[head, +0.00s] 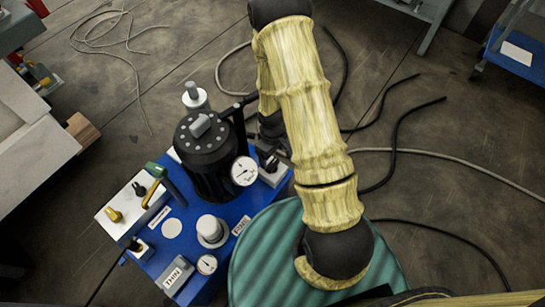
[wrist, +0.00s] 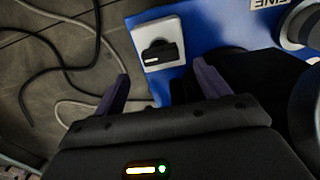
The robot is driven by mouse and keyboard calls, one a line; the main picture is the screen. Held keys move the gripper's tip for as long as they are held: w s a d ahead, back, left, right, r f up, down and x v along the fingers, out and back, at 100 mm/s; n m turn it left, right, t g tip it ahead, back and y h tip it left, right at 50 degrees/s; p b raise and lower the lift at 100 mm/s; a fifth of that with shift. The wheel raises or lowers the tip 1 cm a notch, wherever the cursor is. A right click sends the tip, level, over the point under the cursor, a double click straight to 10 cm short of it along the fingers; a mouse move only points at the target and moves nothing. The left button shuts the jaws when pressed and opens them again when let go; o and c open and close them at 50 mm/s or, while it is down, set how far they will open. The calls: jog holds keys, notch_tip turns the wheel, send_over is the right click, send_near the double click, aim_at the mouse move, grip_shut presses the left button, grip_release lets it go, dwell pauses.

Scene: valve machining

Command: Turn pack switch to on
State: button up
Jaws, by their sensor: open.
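A black rotary switch (wrist: 160,53) with a white mark sits on a pale square plate in the wrist view, near the edge of a blue machine top. I cannot read a pack label on it. The plate (head: 273,176) also shows in the head view, right of the black round vessel, partly covered by my gripper. My gripper (wrist: 164,80) is open and empty, its two dark purple fingers apart. The switch appears ahead of the fingertips and between them; I see no contact. In the head view my gripper (head: 262,140) is dark and partly hidden by my arm.
The black vessel (head: 205,150) with a gauge stands close left of my gripper. A white box (head: 128,205) with knobs is on the blue top's left side. A green ribbed round surface (head: 265,245) lies below my arm. Cables lie on the floor.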

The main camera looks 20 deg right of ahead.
notch_tip(320, 180, up, 12)
jog(key=p, duration=0.3)
jog(key=shift+f, duration=0.2)
notch_tip(320, 180, up, 10)
jog(key=m+t, duration=0.1)
jog(key=m, duration=0.2)
send_over(273, 163)
jog(key=s, duration=0.3)
jog(key=s+r+m+t+p, duration=0.15)
jog(key=s+r+m, duration=0.3)
jog(key=r, duration=0.45)
jog(key=w+p+v, duration=0.2)
jog(key=p+v, duration=1)
jog(key=p, duration=0.1)
jog(key=w+r+p+v, duration=0.1)
jog(key=w+p+v, duration=0.2)
jog(key=p+v, duration=1)
jog(key=shift+r, duration=0.2)
jog(key=shift+n, duration=0.25)
